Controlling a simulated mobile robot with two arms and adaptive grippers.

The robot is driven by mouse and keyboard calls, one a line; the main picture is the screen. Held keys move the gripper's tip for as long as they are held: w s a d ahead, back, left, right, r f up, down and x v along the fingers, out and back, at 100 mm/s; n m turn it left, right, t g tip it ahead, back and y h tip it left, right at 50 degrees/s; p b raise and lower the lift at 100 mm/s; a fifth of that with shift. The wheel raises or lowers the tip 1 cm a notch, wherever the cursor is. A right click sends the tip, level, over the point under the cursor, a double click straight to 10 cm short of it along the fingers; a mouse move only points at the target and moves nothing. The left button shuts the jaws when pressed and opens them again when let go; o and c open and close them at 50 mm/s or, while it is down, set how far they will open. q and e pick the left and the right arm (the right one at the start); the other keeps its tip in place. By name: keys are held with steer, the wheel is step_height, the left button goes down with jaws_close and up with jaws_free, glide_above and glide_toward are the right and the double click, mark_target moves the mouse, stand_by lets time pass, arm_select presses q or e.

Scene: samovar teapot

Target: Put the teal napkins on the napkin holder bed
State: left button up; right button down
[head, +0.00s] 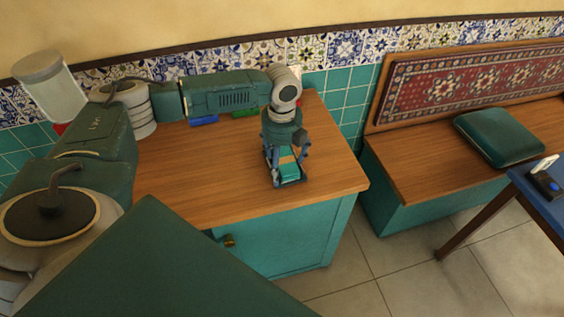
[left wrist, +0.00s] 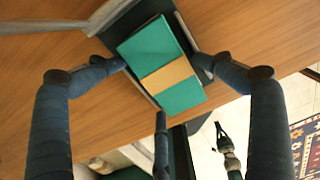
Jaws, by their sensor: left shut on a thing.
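The teal napkins (left wrist: 165,45), a flat stack with a tan band (left wrist: 168,77), lie between the fingers of my left gripper (left wrist: 161,64). In the head view the napkins (head: 288,169) show below the gripper (head: 287,163) at the counter's right part. My left gripper is shut on them from both sides. A dark, thin-railed holder (head: 291,184) frames the stack. The stack looks to be within its rails, but I cannot tell whether it rests fully on the bed. A small dark forked shape in the left wrist view (left wrist: 222,140) may be my right gripper; its jaws are unclear.
The wooden counter (head: 225,190) is mostly clear. Blue (head: 204,120) and green (head: 245,113) items lie near its back, under my arm. A lidded jar (head: 50,85) stands at the left. A bench with a green cushion (head: 499,137) and a blue table (head: 545,200) are at the right.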

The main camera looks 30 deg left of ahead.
mark_target(282, 162)
arm_select(q)
steer(key=shift+s+f, duration=0.15)
steer(key=shift+s, duration=0.05)
steer(key=shift+r, duration=0.2)
step_height(282, 162, up, 13)
steer(key=b, duration=0.1)
steer(key=shift+w, duration=0.2)
stand_by(0.3)
